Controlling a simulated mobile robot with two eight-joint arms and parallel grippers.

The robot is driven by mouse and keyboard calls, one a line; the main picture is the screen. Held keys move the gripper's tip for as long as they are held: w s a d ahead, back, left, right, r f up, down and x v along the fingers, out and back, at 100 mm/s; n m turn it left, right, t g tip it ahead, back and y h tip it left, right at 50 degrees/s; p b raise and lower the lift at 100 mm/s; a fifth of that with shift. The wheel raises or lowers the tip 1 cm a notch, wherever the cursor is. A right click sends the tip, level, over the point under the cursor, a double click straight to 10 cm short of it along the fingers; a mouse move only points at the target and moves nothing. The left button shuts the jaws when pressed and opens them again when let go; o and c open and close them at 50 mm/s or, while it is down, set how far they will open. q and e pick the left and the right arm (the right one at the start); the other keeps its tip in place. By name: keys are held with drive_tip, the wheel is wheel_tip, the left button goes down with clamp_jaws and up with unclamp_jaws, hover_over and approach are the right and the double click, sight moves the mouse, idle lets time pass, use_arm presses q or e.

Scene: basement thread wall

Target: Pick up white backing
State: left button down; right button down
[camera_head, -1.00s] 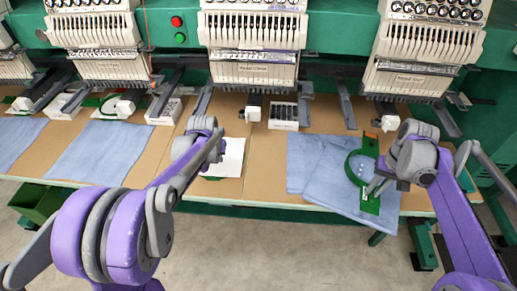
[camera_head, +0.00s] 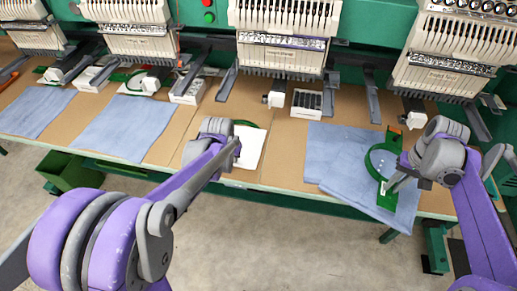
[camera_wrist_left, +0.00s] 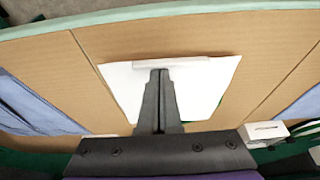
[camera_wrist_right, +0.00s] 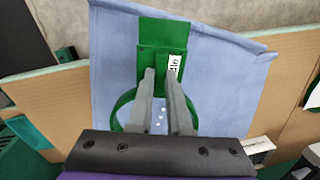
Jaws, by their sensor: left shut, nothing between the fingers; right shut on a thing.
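The white backing (camera_head: 251,150) lies on the brown tabletop, partly hidden by my left arm in the head view. In the left wrist view it is a white sheet (camera_wrist_left: 205,85) with a raised or folded strip along one edge. My left gripper (camera_wrist_left: 163,73) is shut and empty, its fingers over the middle of the sheet; I cannot tell whether they touch it. My right gripper (camera_wrist_right: 162,72) is shut on a green hoop (camera_wrist_right: 163,35) at its labelled bracket. The hoop (camera_head: 377,163) lies over blue fabric (camera_head: 335,155) at the table's front edge.
Embroidery machine heads (camera_head: 283,45) line the back of the table (camera_head: 285,150). More blue cloth (camera_head: 125,125) lies to the left. A black-and-white box (camera_head: 306,103) stands behind the backing. A green bin (camera_head: 72,172) is below the table at left.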

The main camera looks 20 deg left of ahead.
drive_tip(key=shift+r+p, duration=0.3)
drive_tip(key=shift+r, duration=0.05)
use_arm(q)
drive_tip(key=s+d, duration=0.2)
drive_tip(key=s, duration=0.7)
drive_tip(key=shift+s+d, duration=0.2)
drive_tip(key=shift+s, duration=0.2)
